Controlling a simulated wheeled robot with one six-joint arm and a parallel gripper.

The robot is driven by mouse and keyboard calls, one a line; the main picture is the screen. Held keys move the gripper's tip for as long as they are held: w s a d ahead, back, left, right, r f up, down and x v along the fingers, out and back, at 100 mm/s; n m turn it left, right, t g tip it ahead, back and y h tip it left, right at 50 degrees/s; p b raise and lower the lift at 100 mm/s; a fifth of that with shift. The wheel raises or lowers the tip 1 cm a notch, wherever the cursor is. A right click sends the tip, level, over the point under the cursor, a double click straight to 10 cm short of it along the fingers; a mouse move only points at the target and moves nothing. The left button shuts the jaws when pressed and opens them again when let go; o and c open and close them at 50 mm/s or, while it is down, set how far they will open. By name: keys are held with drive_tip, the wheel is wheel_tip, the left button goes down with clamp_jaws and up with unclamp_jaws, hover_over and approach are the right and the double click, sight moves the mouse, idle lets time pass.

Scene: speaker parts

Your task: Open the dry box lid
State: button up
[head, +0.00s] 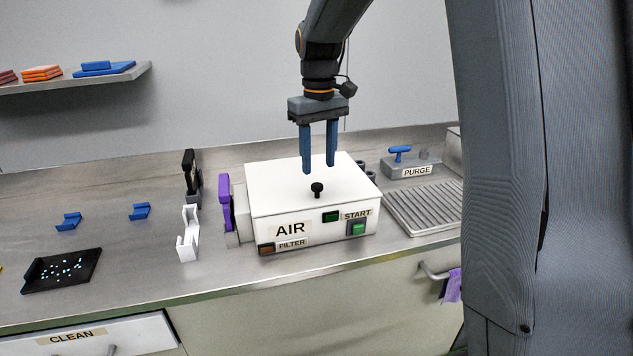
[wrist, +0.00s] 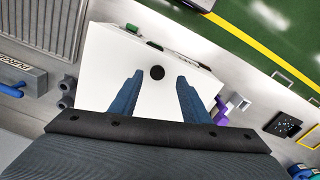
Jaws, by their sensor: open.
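The dry box is a white box (head: 270,203) on the steel counter, labelled AIR, FILTER and START on its front. Its flat white lid (head: 285,175) looks closed, with a small black knob (head: 317,188) near the front edge. My gripper (head: 319,170) is open and empty above the lid, its two blue fingers pointing down. In the wrist view the knob (wrist: 157,73) shows beyond the fingertips of my gripper (wrist: 158,75), roughly centred between them. I see no contact between fingers and knob.
A purple item (head: 226,203) and a white holder (head: 188,235) stand left of the box. A black tray (head: 62,270) lies further left. A PURGE block with blue handle (head: 401,152) and a ribbed drain tray (head: 425,207) are at right.

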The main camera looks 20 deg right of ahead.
sight(317, 184)
drive_tip(key=shift+w+r, duration=0.3)
drive_tip(key=shift+w, duration=0.4)
wheel_tip(317, 184, down, 7)
drive_tip(key=shift+f+p, duration=0.15)
drive_tip(key=shift+p, duration=0.7)
drive_tip(key=shift+c, duration=0.5)
clamp_jaws()
